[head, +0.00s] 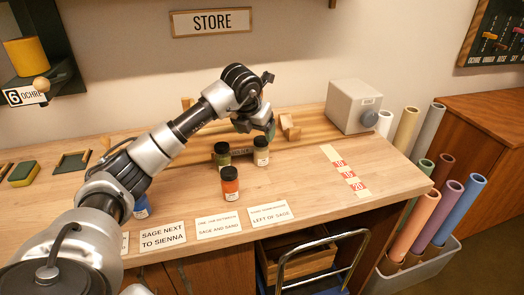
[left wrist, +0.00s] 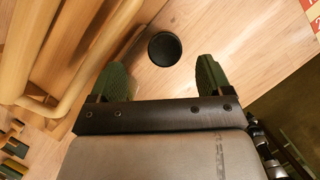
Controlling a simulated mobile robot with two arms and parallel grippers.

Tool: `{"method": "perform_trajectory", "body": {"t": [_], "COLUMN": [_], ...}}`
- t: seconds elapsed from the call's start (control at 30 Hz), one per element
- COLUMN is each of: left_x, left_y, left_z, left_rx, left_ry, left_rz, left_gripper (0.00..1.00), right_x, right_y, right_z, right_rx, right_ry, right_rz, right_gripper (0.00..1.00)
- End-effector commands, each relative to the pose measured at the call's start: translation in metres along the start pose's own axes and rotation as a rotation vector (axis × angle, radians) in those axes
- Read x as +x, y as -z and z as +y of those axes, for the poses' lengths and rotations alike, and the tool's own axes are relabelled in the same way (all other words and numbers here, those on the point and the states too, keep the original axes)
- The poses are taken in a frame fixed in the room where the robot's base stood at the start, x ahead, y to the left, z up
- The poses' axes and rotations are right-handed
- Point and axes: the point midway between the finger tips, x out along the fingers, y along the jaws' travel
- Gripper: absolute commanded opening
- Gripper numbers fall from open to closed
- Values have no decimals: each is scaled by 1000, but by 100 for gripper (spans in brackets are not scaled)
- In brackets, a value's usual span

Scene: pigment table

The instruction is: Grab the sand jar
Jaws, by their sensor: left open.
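The sand jar (head: 261,152), pale with a black lid, stands upright on the wooden table, beside a green jar (head: 222,154). An orange jar (head: 230,186) stands in front of them. My left gripper (head: 256,124) is just above and behind the sand jar, pointing down, its fingers partly hidden by the arm's end. In the left wrist view the open green fingers (left wrist: 162,70) have a round black jar lid (left wrist: 164,49) just beyond and between their tips, apart from both. Only the lid shows there, so its pigment cannot be told. My right gripper is not in view.
A blue jar (head: 141,207) is partly hidden behind my left arm. Label cards (head: 218,226) line the front edge. A wooden rack (head: 290,127) runs behind the jars; a grey box (head: 353,106) is at back right.

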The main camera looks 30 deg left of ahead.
Motion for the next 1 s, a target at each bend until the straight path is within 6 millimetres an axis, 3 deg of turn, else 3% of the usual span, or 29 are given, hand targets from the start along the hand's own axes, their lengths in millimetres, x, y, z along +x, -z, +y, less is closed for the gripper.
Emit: {"method": "perform_trajectory", "body": {"t": [0.23, 0.5, 0.8, 1.0], "left_x": [21, 59, 64, 64], "left_y": [0, 0, 0, 0], "left_z": [-2, -6, -5, -6], "left_rx": [0, 0, 2, 2], "left_ry": [2, 3, 2, 2], "left_rz": [3, 2, -1, -1], "left_gripper": [79, 79, 79, 50], "right_x": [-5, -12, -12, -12], "right_y": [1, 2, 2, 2], "right_z": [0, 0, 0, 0], "right_rx": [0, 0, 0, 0], "right_ry": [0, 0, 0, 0], "right_rz": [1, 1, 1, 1], "right_gripper": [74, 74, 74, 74]}}
